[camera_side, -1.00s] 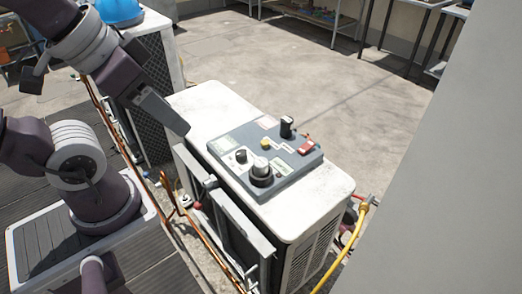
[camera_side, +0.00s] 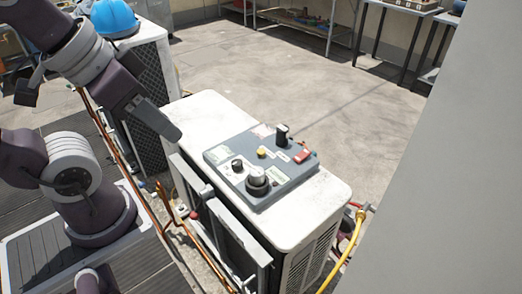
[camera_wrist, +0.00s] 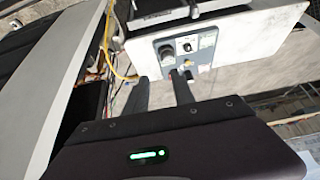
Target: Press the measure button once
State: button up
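A grey control panel (camera_side: 222,160) sits on top of a white condenser unit (camera_side: 312,215). A small yellow button (camera_side: 262,153) is near the panel's middle; I cannot read the labels to confirm it is the measure button. The panel also shows in the wrist view (camera_wrist: 207,42), beyond the fingers. My gripper (camera_side: 172,133) hangs left of the panel in the side view, apart from it. In the wrist view its two fingers (camera_wrist: 159,77) are spread with nothing between them.
The panel also carries a large round knob (camera_side: 257,182), a smaller knob (camera_side: 237,165), a black upright control (camera_side: 282,134) and a red switch (camera_side: 304,156). Copper pipes and a yellow hose (camera_side: 345,247) run beside the unit. A blue helmet (camera_side: 113,18) rests on another unit.

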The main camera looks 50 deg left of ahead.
grip_shut()
dwell(1.4)
